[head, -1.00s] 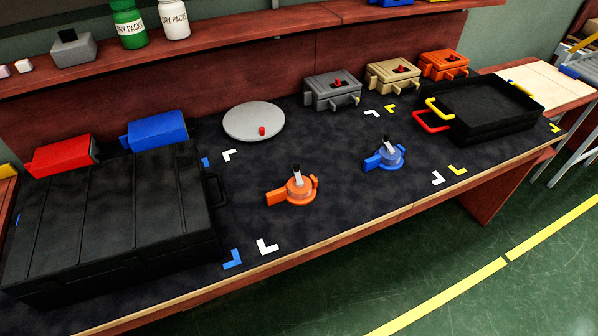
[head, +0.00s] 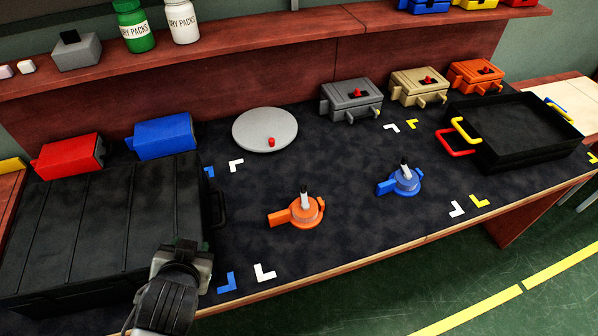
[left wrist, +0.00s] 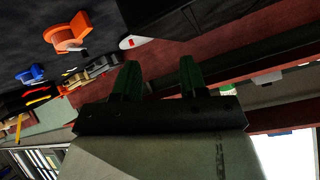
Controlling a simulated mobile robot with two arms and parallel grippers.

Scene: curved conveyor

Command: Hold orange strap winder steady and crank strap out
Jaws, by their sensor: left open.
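The orange strap winder (head: 304,212) lies on the dark mat near the middle of the bench. It has a flat tab pointing left and an upright crank handle with a dark top. My left gripper (head: 182,248) is low at the left in the head view, over the front edge of the black case and apart from the winder. In the left wrist view, its two green-tinted fingers (left wrist: 160,76) are apart with nothing between them. The orange winder (left wrist: 68,36) shows at the upper left there. My right gripper is out of view.
A similar blue winder (head: 405,180) sits to the right. A black case (head: 100,225) fills the left of the bench. A grey round plate (head: 262,128) lies behind, and a black tray (head: 515,140) with coloured handles is at the right. Mat around the orange winder is clear.

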